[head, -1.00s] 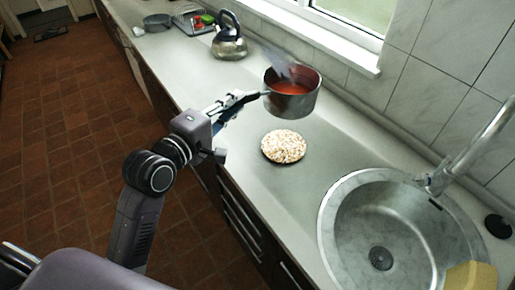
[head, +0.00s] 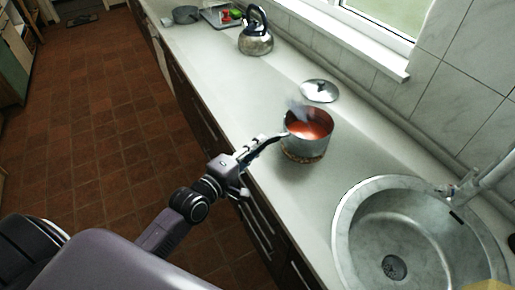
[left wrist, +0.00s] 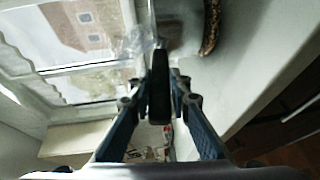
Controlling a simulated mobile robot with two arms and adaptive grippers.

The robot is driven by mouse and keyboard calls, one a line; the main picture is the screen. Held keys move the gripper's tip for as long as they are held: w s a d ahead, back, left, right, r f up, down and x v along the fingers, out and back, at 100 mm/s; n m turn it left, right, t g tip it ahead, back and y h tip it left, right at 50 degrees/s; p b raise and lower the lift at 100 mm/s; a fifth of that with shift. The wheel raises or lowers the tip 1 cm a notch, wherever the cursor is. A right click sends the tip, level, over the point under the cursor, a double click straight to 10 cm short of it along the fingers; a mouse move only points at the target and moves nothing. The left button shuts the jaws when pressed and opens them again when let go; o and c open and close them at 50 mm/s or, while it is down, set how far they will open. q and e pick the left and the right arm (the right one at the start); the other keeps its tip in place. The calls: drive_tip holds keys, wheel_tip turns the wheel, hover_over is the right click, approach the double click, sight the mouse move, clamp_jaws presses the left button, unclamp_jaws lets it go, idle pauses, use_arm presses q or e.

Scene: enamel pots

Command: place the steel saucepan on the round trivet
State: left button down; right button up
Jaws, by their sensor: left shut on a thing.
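The steel saucepan (head: 307,142), with red sauce in it, is upright directly over the round trivet (head: 301,158) on the counter. Only the trivet's near edge shows below the pan. In the left wrist view the trivet (left wrist: 210,28) lies close against the base of the pan (left wrist: 178,25); I cannot tell whether they touch. My left gripper (head: 247,156) is shut on the pan's dark handle, which shows between the fingers in the left wrist view (left wrist: 158,92). My right gripper is not in view.
A steel lid (head: 320,91) lies on the counter behind the pan. A kettle (head: 256,42) and a grey pot (head: 186,15) stand further along. The round sink (head: 410,235) is at the right. The counter left of the pan is clear.

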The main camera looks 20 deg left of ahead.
use_arm(q)
drive_tip(key=shift+w+f, duration=0.1)
drive_tip(key=shift+f, duration=0.15)
drive_tip(key=shift+f, duration=0.15)
drive_tip(key=c, duration=2.1)
unclamp_jaws()
drive_tip(key=shift+f, duration=0.3)
drive_tip(key=o, duration=0.3)
drive_tip(key=shift+s, duration=0.2)
drive_tip(key=shift+r, duration=0.15)
drive_tip(key=b+v, duration=0.2)
drive_tip(key=v, duration=1)
